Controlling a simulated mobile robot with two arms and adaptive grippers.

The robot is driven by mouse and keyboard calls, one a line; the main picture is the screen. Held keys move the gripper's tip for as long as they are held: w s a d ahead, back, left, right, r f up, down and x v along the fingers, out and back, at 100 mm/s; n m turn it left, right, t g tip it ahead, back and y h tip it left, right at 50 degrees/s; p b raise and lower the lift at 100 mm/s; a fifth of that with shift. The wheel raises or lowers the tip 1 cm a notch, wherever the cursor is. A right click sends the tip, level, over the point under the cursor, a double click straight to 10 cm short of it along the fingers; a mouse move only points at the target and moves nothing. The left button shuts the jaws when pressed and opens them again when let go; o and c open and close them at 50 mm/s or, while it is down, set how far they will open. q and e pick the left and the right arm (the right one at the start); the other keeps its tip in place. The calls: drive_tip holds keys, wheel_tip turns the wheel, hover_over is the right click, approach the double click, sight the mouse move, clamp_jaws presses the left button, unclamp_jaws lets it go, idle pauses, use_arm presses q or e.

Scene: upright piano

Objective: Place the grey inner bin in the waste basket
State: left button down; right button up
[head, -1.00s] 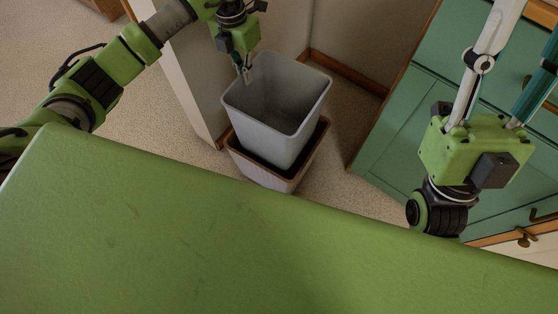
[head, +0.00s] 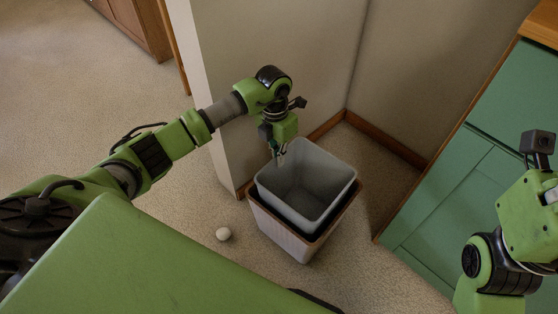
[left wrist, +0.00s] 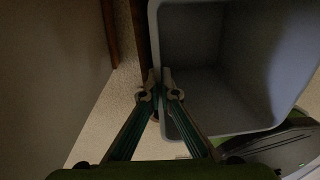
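The grey inner bin (head: 318,172) sits upright, mostly inside the brown-rimmed waste basket (head: 285,238). Its rim stands somewhat above the basket's rim. Whether its base touches the bottom is hidden. My left gripper (head: 279,156) is at the bin's far left rim. In the left wrist view, the fingers of my left gripper (left wrist: 160,88) are closed on either side of the wall of the grey bin (left wrist: 190,40). My right gripper (head: 528,215) is at the right edge; its fingers are out of frame.
A wall end (head: 222,140) stands behind the basket, and green cabinets (head: 450,195) stand to the right. Open carpet (head: 70,90) lies to the left.

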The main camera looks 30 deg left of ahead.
use_arm(q)
drive_tip(key=shift+r, duration=0.1)
drive_tip(key=shift+f, duration=0.6)
drive_tip(key=c, duration=2.8)
unclamp_jaws()
drive_tip(key=o, duration=0.5)
